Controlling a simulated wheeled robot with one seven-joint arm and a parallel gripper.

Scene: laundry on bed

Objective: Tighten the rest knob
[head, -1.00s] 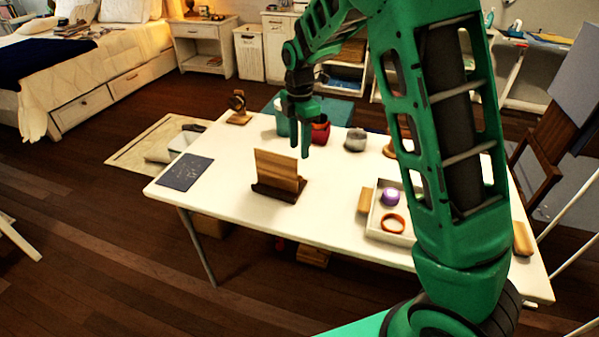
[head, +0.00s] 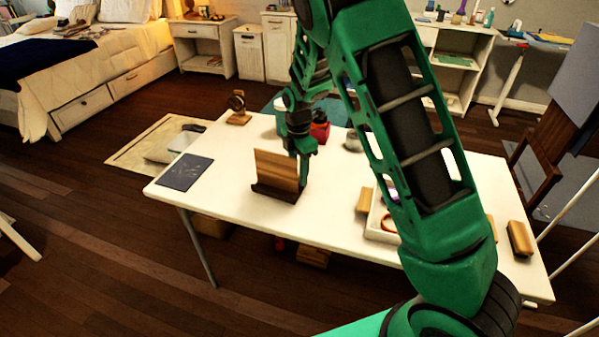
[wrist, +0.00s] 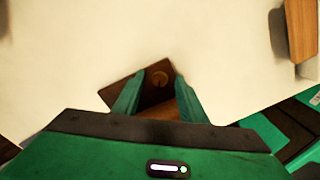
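A wooden stand (head: 276,170) with an upright panel and a dark base stands on the white table. In the head view my gripper (head: 304,178) points down at the right side of this stand, its tips partly hidden by it. In the wrist view a small round brownish knob (wrist: 159,78) sits on a dark brown piece (wrist: 152,93). My gripper (wrist: 160,80) is open there, one finger on each side of the knob. I cannot tell whether the fingers touch it.
On the white table (head: 220,212) are a dark sheet (head: 185,171), a small wooden stand (head: 238,108), a red container (head: 320,128), a grey round item (head: 353,141) and a tray (head: 374,230) partly behind my arm.

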